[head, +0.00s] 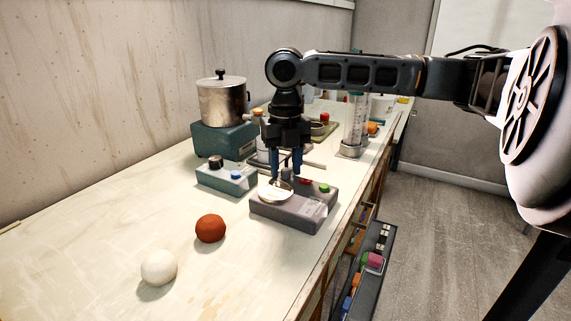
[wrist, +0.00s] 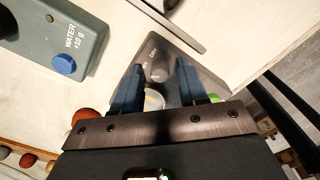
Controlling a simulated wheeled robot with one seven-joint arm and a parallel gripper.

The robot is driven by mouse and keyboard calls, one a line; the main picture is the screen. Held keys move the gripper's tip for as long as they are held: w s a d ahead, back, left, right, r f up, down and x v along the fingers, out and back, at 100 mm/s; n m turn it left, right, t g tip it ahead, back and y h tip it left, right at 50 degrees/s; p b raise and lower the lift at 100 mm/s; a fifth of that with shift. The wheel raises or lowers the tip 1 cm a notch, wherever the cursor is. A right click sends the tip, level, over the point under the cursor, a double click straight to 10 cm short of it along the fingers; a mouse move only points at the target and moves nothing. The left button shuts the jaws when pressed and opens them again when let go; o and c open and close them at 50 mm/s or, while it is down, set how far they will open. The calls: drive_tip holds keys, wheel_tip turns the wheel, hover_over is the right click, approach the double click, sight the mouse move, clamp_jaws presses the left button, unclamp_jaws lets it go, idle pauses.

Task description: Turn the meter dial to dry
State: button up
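The meter is a grey box (head: 300,214) on the counter, with a pale round plate on its near left part and a green button (head: 324,188) at its right. Its grey dial knob (wrist: 160,74) shows in the wrist view, with "DRY" lettered at its far side and another partly hidden label at its left. My gripper (head: 286,173) points down over the meter. In the wrist view my gripper (wrist: 159,66) is open, its two dark blue fingers on either side of the knob with gaps visible. The dial's pointer cannot be made out.
A teal box (head: 226,178) with a blue button, marked "WATER +10 g" in the wrist view, stands left of the meter. Behind it is a metal pot (head: 222,102). A red-brown ball (head: 210,228) and white ball (head: 159,267) lie in front. An open drawer (head: 372,285) juts out at right.

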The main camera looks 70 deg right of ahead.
clamp_jaws()
drive_tip(key=shift+m, duration=0.3)
drive_tip(key=m+p, duration=0.2)
drive_tip(key=shift+r+m, duration=0.15)
drive_tip(key=shift+m, duration=0.15)
drive_tip(key=m+p, duration=0.1)
drive_tip(key=m, duration=0.2)
drive_tip(key=shift+m+p, duration=0.4)
drive_tip(key=m+p, duration=0.1)
drive_tip(key=m, duration=0.2)
drive_tip(key=shift+m+p, duration=0.6)
drive_tip(key=shift+m, duration=1.4)
